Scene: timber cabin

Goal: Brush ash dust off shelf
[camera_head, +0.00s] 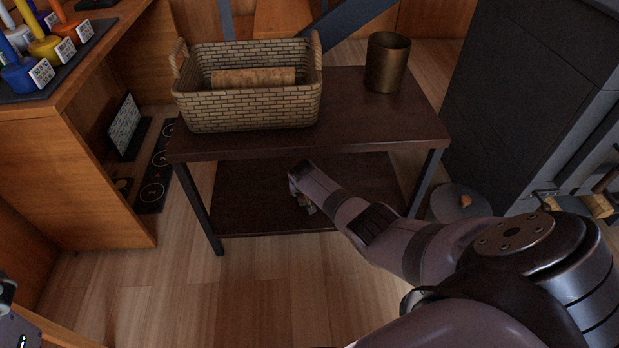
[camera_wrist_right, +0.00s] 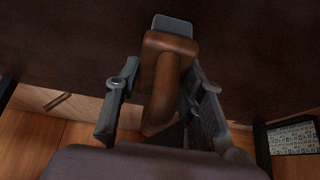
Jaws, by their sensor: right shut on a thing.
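A dark brown two-tier table (camera_head: 365,135) stands ahead, with a lower shelf (camera_head: 250,200) under its top. My right arm reaches in from the right, and its right gripper (camera_head: 305,203) is low at the lower shelf, partly hidden by my wrist. In the right wrist view, my right gripper (camera_wrist_right: 158,108) is shut on a brown wooden-handled brush (camera_wrist_right: 165,75), with a grey end piece beyond the handle. A dark surface fills the view behind it; I cannot tell whether the brush touches it. No ash dust can be made out.
A wicker basket (camera_head: 250,112) holding a log (camera_head: 252,77) and a bronze cup (camera_head: 386,65) stand on the tabletop. A wooden counter (camera_head: 60,160) is at the left, and a dark grey cabinet (camera_head: 500,110) at the right. The floor in front is clear.

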